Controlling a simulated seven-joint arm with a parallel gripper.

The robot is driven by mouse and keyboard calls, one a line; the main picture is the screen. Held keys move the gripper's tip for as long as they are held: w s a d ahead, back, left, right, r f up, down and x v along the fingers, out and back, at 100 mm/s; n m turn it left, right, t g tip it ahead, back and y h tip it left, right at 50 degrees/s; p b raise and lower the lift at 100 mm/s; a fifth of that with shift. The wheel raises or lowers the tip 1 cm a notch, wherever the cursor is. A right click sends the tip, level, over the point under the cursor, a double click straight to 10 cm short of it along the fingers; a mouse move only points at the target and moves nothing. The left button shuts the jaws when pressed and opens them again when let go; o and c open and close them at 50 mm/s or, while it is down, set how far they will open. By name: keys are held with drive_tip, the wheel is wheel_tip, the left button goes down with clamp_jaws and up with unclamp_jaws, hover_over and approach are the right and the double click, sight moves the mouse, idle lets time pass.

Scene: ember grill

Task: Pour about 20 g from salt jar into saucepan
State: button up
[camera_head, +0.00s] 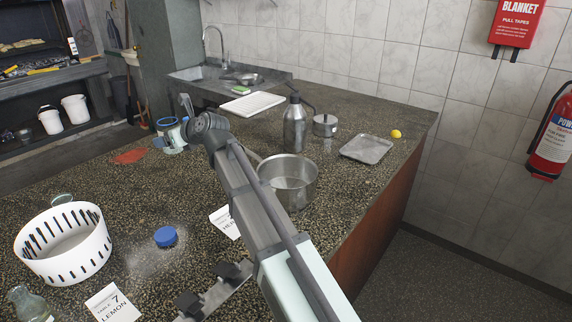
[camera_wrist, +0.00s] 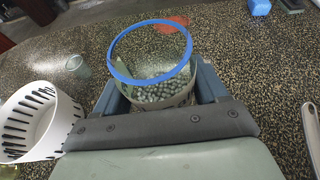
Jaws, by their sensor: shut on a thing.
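My gripper (camera_wrist: 155,88) is shut on a clear jar with a blue rim, the salt jar (camera_wrist: 150,68). Its mouth is open, and pale grains show in its lower part. In the head view the jar (camera_head: 171,136) is at the far end of my arm, beyond and left of the saucepan, and looks about upright. My gripper's fingers are mostly hidden there by the wrist. The steel saucepan (camera_head: 299,181) stands on the counter right of my arm. My arm covers part of its left side. No contents can be made out in it.
A blue lid (camera_head: 165,236) lies on the counter by a whitish patch. A white basket (camera_head: 64,268) stands at left. A steel bottle (camera_head: 295,125), a small lidded pot (camera_head: 325,125) and a metal tray (camera_head: 367,148) stand behind the saucepan. A label card (camera_head: 223,222) lies near my arm.

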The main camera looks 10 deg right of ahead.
drive_tip(key=w+d+f+n+g+y, duration=0.1)
drive_tip(key=w+d+f+n+g, duration=0.2)
drive_tip(key=d, duration=0.7)
drive_tip(key=s+d+r+n+g+y, duration=0.1)
drive_tip(key=d+n+g, duration=0.2)
drive_tip(key=d, duration=1.4)
drive_tip(key=s+d+r+n+g+y, duration=0.1)
drive_tip(key=d+r+n+g, duration=0.2)
drive_tip(key=d, duration=1.5)
wheel_tip(320, 180, down, 6)
drive_tip(key=g, duration=0.1)
drive_tip(key=shift+s+d, duration=0.15)
